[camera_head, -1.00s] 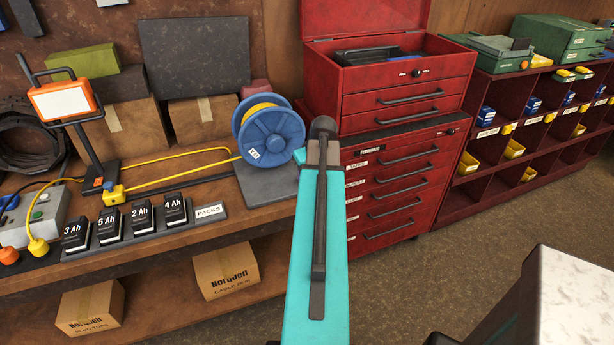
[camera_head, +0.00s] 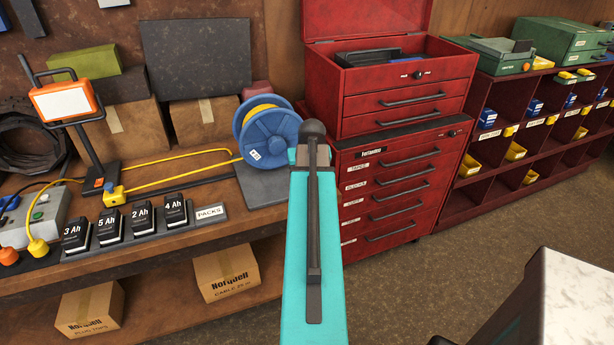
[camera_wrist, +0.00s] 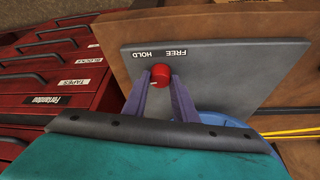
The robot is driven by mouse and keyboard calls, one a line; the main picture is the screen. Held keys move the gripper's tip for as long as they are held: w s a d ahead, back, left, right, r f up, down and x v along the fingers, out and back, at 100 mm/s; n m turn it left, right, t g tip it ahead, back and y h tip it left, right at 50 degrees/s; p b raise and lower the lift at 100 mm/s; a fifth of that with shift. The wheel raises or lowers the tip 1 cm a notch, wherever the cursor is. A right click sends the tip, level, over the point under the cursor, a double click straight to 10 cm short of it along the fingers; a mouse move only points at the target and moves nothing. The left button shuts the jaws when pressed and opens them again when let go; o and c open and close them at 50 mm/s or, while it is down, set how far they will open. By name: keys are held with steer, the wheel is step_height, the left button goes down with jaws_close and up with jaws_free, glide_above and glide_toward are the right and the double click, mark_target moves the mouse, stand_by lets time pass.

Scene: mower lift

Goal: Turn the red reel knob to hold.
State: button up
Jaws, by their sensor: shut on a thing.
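The red reel knob (camera_wrist: 160,75) is a small round knob at the edge of a grey plate (camera_wrist: 235,70) in the wrist view. My gripper (camera_wrist: 161,78) has one purple finger on each side of the knob and is shut on it. The words HOLD and FREE are printed upside down beside the knob. A small pale mark shows on its lower left, but its exact setting is hard to tell. In the head view, the blue reel (camera_head: 270,138) with yellow cable stands on the bench; my arm hides the knob and gripper there.
A red tool chest (camera_head: 395,150) with drawers stands just right of my arm. Black packs (camera_head: 142,219) sit in a row on the bench (camera_head: 165,250). A work lamp (camera_head: 66,102) stands at the left. Red shelving (camera_head: 540,150) is at the far right.

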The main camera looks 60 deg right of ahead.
steer(key=o, duration=1)
steer(key=shift+o, duration=0.2)
steer(key=shift+r, duration=0.15)
steer(key=b+v, duration=0.2)
steer(key=v, duration=1.1)
steer(key=shift+r+b, duration=0.25)
steer(key=shift+b, duration=0.05)
steer(key=shift+s, duration=0.15)
